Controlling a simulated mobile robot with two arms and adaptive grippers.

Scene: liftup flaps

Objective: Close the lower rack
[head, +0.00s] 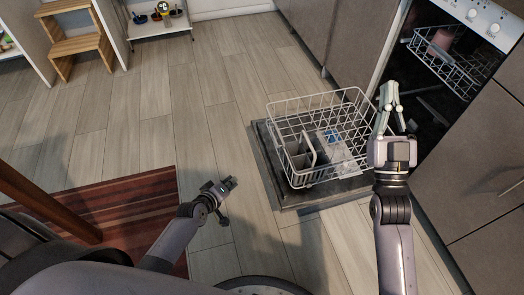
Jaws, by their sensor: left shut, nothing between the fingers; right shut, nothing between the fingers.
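The lower rack (288,158) is a white wire basket, pulled out of the dishwasher over its lowered door (352,190). A grey divided holder and a small blue item show inside it. The dishwasher's dark opening (425,118) is at the right. My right gripper (389,92) is shut and empty, at the right side of the rack, between it and the opening; I cannot tell whether it touches the rack. My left gripper (231,183) is shut and empty, low over the floor to the left of the rack.
The upper rack (446,66) holds a pinkish cup (441,40). Cabinets flank the dishwasher. A striped rug (120,210) lies at the left, a wooden step stool (75,42) at the back left. The floor (190,110) left of the rack is clear.

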